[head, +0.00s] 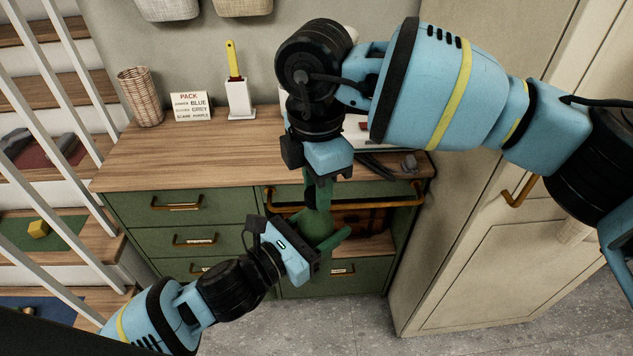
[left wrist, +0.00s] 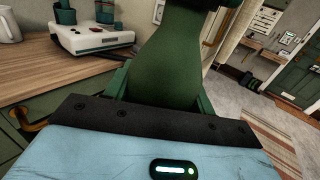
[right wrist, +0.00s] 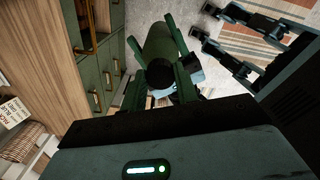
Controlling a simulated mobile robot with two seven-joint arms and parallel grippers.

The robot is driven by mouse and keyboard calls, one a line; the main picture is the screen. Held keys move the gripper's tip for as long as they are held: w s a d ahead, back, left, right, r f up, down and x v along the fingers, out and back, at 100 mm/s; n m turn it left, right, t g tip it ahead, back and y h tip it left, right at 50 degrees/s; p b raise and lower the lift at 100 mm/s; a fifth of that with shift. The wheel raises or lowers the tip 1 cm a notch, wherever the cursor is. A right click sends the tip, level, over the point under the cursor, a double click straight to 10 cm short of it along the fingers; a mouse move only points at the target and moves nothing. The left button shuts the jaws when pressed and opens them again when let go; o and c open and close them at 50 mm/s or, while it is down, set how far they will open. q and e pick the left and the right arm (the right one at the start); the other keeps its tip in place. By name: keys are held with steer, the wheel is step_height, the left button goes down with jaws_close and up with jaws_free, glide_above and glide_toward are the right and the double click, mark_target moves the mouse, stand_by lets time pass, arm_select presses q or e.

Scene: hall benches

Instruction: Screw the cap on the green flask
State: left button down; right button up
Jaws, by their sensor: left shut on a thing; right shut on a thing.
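The green flask (head: 319,227) is held in front of the green cabinet, clear of the countertop. My left gripper (head: 318,250) is shut on its body from the lower left; in the left wrist view the flask (left wrist: 172,65) fills the space between the fingers and narrows upward. My right gripper (head: 319,190) points down from above, over the flask's neck. In the right wrist view its fingers are shut on a dark round cap (right wrist: 160,73), lined up with the flask (right wrist: 160,42). Whether the cap touches the neck is hidden by the fingers.
A wooden countertop (head: 190,160) on the green cabinet lies behind. On it stand a wicker basket (head: 141,97), a PACK sign (head: 191,106), a white holder with a yellow-handled tool (head: 239,98) and a partly hidden white device. A beige door (head: 480,220) is at right, stairs at left.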

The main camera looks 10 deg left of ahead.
steer(key=m, duration=0.6)
steer(key=o, duration=0.9)
steer(key=shift+o, duration=0.2)
steer(key=shift+r, duration=0.15)
steer(key=shift+r, duration=2.15)
